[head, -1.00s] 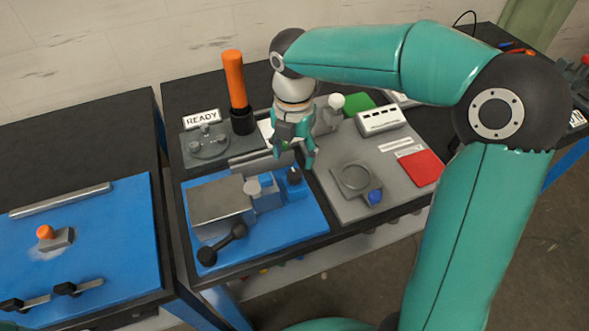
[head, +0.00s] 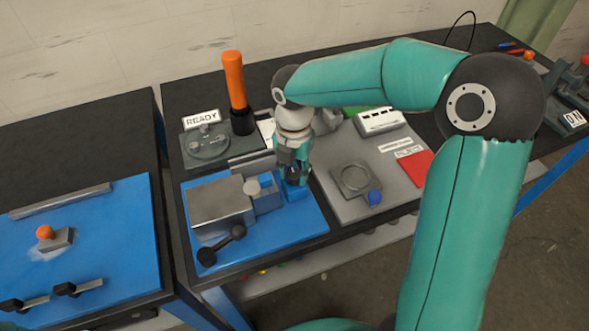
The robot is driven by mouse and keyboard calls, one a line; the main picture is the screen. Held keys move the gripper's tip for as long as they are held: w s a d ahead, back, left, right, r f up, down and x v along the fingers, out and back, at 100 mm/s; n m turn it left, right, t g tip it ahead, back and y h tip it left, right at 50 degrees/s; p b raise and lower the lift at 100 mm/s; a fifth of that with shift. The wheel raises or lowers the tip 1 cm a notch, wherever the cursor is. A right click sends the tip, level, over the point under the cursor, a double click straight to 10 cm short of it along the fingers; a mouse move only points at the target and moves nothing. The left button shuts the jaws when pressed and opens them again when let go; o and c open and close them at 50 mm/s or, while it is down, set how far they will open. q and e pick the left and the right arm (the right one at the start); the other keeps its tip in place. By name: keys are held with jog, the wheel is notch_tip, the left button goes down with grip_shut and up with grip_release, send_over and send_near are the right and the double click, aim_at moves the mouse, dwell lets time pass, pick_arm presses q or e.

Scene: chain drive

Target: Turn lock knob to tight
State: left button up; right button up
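My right gripper (head: 294,178) points down at a small blue block (head: 297,194) on the blue base plate (head: 305,222). The dark knob on top of that block, which I take for the lock knob, is now mostly hidden by the fingers. The fingertips are at the knob, but I cannot tell whether they grip it or which way it is turned. Beside the block are a grey vise-like body (head: 220,203) and a black-ended bar handle (head: 222,246). My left gripper is not in view.
An orange upright handle (head: 235,80) stands behind, next to a grey unit with a READY sign (head: 201,118). To the right are a grey panel with a round ring (head: 355,178), a blue knob (head: 375,197) and a red pad (head: 416,167). Another blue-topped bench (head: 110,215) lies left.

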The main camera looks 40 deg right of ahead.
jog(key=shift+c, duration=1.2)
jog(key=shift+d, duration=0.1)
jog(key=shift+c, duration=0.4)
